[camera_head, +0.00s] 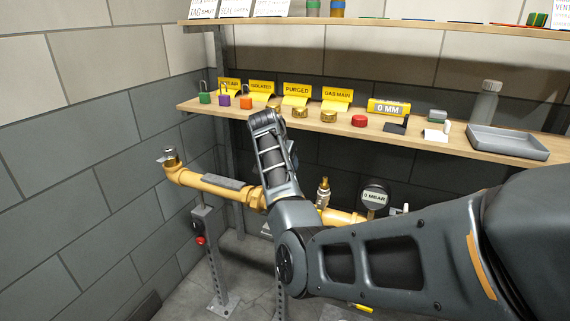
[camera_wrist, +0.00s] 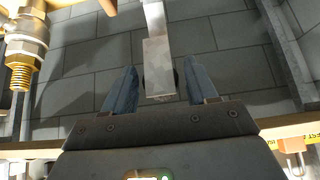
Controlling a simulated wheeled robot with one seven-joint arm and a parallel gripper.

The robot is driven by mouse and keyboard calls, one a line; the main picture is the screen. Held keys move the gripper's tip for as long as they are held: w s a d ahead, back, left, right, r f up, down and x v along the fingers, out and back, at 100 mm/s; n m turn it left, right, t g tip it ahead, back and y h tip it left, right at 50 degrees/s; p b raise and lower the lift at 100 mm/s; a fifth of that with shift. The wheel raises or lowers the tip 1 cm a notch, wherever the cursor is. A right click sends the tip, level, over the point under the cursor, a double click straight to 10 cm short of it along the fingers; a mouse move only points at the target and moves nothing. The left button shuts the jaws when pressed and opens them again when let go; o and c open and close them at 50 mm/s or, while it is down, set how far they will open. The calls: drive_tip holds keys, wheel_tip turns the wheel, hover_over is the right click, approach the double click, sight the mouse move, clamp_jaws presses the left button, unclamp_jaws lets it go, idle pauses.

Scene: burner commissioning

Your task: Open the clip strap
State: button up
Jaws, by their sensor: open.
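In the wrist view my gripper (camera_wrist: 160,68) is open, with one grey-blue finger on each side. A pale metal strip (camera_wrist: 156,52), which may be the clip strap, runs from the top edge down between the fingers. Gaps show on both sides of it; I cannot tell its depth relative to the fingertips. Dark round shapes show partly behind its lower end. In the head view my arm hides the gripper and this strip. The yellow pipe (camera_head: 192,180) passes behind my arm there.
A brass fitting (camera_wrist: 24,62) stands close at the left in the wrist view. In the head view a pressure gauge (camera_head: 374,196) and a brass valve (camera_head: 323,192) sit right of my forearm. A wooden shelf (camera_head: 400,139) with tags, padlocks, caps and a grey tray (camera_head: 507,143) runs above.

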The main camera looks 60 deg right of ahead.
drive_tip(key=v, duration=0.7)
drive_tip(key=shift+b, duration=0.3)
drive_tip(key=shift+f, duration=0.15)
drive_tip(key=s+a+f+n+t+h, duration=0.1)
drive_tip(key=s+a+f+n+t, duration=0.15)
drive_tip(key=a+f, duration=0.35)
drive_tip(key=s+a+f+n+t+h, duration=0.15)
drive_tip(key=a+f+n, duration=0.25)
drive_tip(key=f, duration=0.4)
drive_tip(key=s+a+f+n+t+y, duration=0.2)
drive_tip(key=s+a+f+n+t, duration=0.15)
drive_tip(key=s+a, duration=0.55)
drive_tip(key=s+a+f+n+t+y, duration=0.2)
drive_tip(key=s+a+n+t+y, duration=0.3)
drive_tip(key=a, duration=0.6)
drive_tip(key=s+a+r+n+t+y, duration=0.1)
drive_tip(key=s+a+r, duration=0.6)
drive_tip(key=s, duration=0.3)
drive_tip(key=s+a+r+n+y, duration=0.1)
drive_tip(key=s+a+r, duration=0.7)
drive_tip(key=s+r, duration=0.1)
drive_tip(key=shift+s+a+t+y, duration=0.35)
drive_tip(key=shift+s, duration=0.05)
